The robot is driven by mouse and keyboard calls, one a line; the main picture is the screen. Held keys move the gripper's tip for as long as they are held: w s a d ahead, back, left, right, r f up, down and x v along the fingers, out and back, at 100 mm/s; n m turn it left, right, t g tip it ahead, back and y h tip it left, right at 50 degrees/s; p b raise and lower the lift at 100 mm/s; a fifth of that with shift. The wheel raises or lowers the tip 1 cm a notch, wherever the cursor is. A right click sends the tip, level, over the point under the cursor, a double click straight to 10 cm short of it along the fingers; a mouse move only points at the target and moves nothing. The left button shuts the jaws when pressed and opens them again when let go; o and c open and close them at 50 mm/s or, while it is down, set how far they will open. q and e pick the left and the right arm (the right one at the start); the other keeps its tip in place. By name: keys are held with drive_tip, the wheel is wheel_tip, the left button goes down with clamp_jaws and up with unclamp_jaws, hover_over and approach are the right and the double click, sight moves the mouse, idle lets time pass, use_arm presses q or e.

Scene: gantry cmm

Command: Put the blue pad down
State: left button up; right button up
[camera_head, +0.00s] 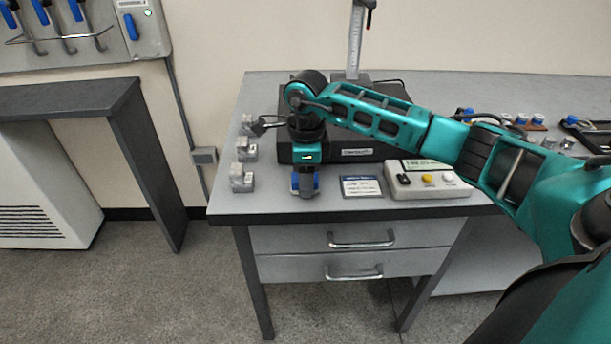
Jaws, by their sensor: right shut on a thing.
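My right gripper (307,193) points down over the front left part of the grey bench (330,208). It is shut on the blue pad (316,181). Only blue edges of the pad show on either side of the fingers; the rest is hidden behind the gripper. The pad is close to the bench top, but I cannot tell whether it touches it. My left gripper is not in view.
Small metal blocks (242,178) stand along the bench's left edge. Right of the gripper lie a card (361,187) and a button box (428,184). A dark slab (354,155) and height gauge (355,45) stand behind. Blue-topped items (537,121) are at right.

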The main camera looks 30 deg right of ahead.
drive_tip(key=shift+f, duration=0.2)
drive_tip(key=o, duration=0.8)
drive_tip(key=shift+c, duration=0.2)
drive_tip(key=o, duration=0.5)
drive_tip(key=shift+s+f, duration=0.1)
drive_tip(key=shift+c, duration=0.2)
